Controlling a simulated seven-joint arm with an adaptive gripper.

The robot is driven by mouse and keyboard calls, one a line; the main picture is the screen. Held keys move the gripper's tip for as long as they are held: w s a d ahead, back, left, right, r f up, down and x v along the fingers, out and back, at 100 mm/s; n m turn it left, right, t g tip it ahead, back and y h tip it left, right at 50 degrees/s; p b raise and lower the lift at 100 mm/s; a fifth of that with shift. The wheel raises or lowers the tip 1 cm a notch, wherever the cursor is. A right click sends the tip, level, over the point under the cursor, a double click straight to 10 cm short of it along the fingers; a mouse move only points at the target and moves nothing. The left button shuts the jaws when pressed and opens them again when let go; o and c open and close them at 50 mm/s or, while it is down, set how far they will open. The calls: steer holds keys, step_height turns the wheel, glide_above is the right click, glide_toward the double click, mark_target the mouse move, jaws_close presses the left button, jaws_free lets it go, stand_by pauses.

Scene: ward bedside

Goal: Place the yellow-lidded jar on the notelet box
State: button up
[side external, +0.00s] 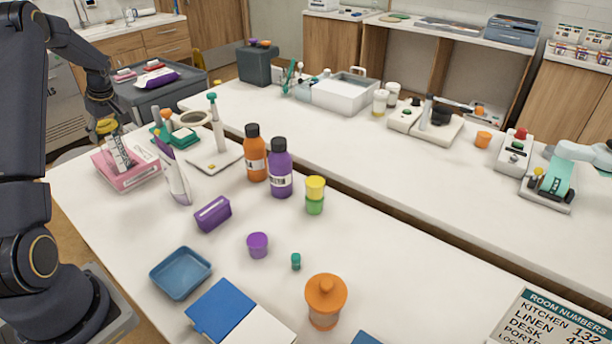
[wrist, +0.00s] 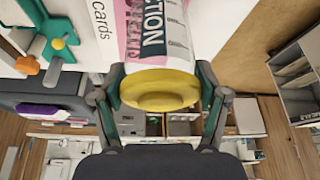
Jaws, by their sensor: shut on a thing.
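My gripper (wrist: 160,100) is shut on the yellow lid (wrist: 160,88) of a jar with a pale body and a dark-lettered label (wrist: 152,35). In the side external view my gripper (side external: 104,116) is at the far left, and the jar (side external: 120,153) hangs tilted below it. The jar's lower end is at the top of the pink notelet box (side external: 130,178), which lies on the near table's left end. The box's white printed face (wrist: 103,18) shows in the wrist view. I cannot tell whether the jar rests on the box.
A white-and-purple tube (side external: 174,172) stands just right of the box. Teal and orange items (side external: 175,133) lie behind it. Orange (side external: 255,153) and purple (side external: 280,170) bottles and a yellow-topped green jar (side external: 315,196) stand farther right. A grey cart (side external: 150,100) is behind.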

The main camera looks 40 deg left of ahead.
steer(key=shift+f, duration=0.1)
steer(key=o, duration=1.6)
steer(key=v, duration=1.2)
steer(key=w+d+r+m+t, duration=0.25)
steer(key=d+r+m, duration=0.2)
steer(key=d, duration=0.65)
steer(key=d+r+m+t+h, duration=0.1)
steer(key=d+r+m, duration=0.15)
steer(key=d, duration=0.55)
steer(key=d+r+m+t+h, duration=0.1)
steer(key=d+m, duration=0.2)
steer(key=d, duration=0.4)
steer(key=s+d+f+m+t+h, duration=0.1)
steer(key=s+d+m, duration=0.4)
steer(key=d, duration=0.3)
steer(key=s+d+f+m+t+h, duration=0.1)
steer(key=s+d+f+m, duration=0.1)
steer(key=s+d+m, duration=0.3)
steer(key=s+d, duration=0.2)
steer(key=d, duration=0.2)
steer(key=shift+s+d+f, duration=0.15)
steer(key=shift+d+f, duration=0.15)
steer(key=shift+f, duration=0.05)
